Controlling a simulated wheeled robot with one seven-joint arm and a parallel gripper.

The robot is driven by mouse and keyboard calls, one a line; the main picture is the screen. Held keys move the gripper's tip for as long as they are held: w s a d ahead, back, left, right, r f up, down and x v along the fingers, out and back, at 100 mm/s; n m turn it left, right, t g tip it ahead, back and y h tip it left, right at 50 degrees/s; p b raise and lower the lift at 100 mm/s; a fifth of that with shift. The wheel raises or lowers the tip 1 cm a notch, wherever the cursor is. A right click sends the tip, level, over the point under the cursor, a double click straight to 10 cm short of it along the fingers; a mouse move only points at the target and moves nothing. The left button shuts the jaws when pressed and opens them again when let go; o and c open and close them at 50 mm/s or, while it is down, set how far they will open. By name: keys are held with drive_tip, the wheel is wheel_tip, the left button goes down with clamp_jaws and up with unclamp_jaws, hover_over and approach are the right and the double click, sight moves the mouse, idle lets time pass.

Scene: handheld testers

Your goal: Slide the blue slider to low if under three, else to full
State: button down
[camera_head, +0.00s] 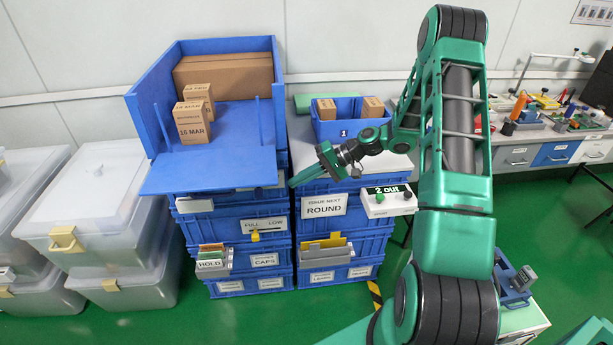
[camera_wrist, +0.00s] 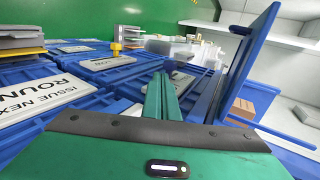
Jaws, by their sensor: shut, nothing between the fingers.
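A plate reading FULL and LOW (camera_head: 263,223) is on the front of a blue crate in the left stack. A yellow knob (camera_head: 255,236) sits below the plate, near the middle between the words. The yellow knob also shows in the wrist view (camera_wrist: 116,46).
A blue bin marked 1 (camera_head: 337,131) holds two cartons on the right stack. A white box reads "2 out" (camera_head: 388,201). A blue open bay (camera_head: 210,175) holds cartons marked 16 MAR (camera_head: 191,122). A ROUND plate (camera_head: 324,205) is on the right stack.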

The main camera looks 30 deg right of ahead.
sight(259, 191)
drive_tip(key=x, duration=0.4)
drive_tip(key=r+x, duration=0.1)
drive_tip(key=x, duration=0.1)
drive_tip(key=shift+w+a+f, duration=0.1)
drive_tip(key=shift+w+a, duration=0.05)
drive_tip(key=shift+a, duration=0.45)
drive_tip(key=shift+w+a, duration=0.2)
drive_tip(key=shift+a, duration=0.35)
